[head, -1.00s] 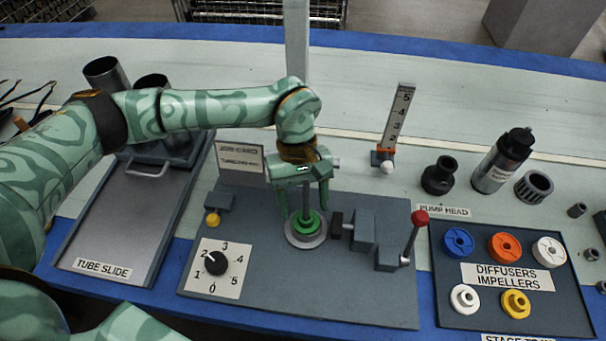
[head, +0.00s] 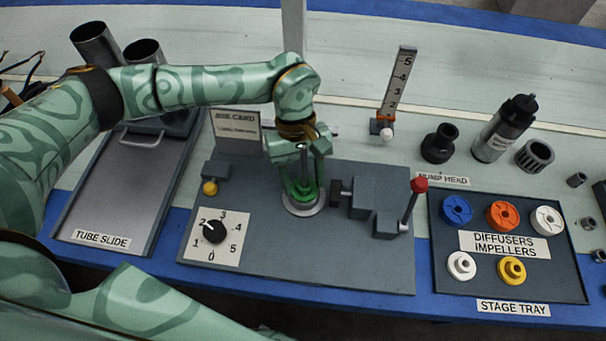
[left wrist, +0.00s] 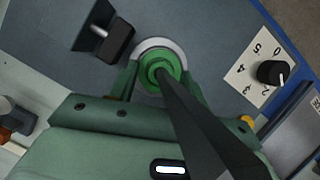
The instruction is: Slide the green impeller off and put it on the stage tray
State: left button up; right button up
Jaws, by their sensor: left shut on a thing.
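The green impeller (head: 304,191) sits low on the upright dark shaft, over the pale round base ring (head: 303,208) of the grey fixture plate. It also shows in the left wrist view (left wrist: 157,66), with the shaft (left wrist: 195,120) rising through it towards the camera. My left gripper (head: 303,186) points down around the shaft, its fingers shut on the impeller's sides. The stage tray (head: 520,288), dark and flat, lies at the right. Blue, orange and white parts stand in its back row, white and yellow ones in front. My right gripper is not in view.
A red-knobbed lever (head: 419,185) and grey blocks (head: 372,198) stand between the fixture and the tray. A numbered dial (head: 214,231) and a job card (head: 236,132) are to the left. A height scale (head: 398,85) and black pump parts (head: 439,144) stand behind.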

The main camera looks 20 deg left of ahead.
aim_at(303, 146)
pick_arm(q)
jog(key=shift+r+p, duration=0.35)
jog(key=shift+r, duration=0.25)
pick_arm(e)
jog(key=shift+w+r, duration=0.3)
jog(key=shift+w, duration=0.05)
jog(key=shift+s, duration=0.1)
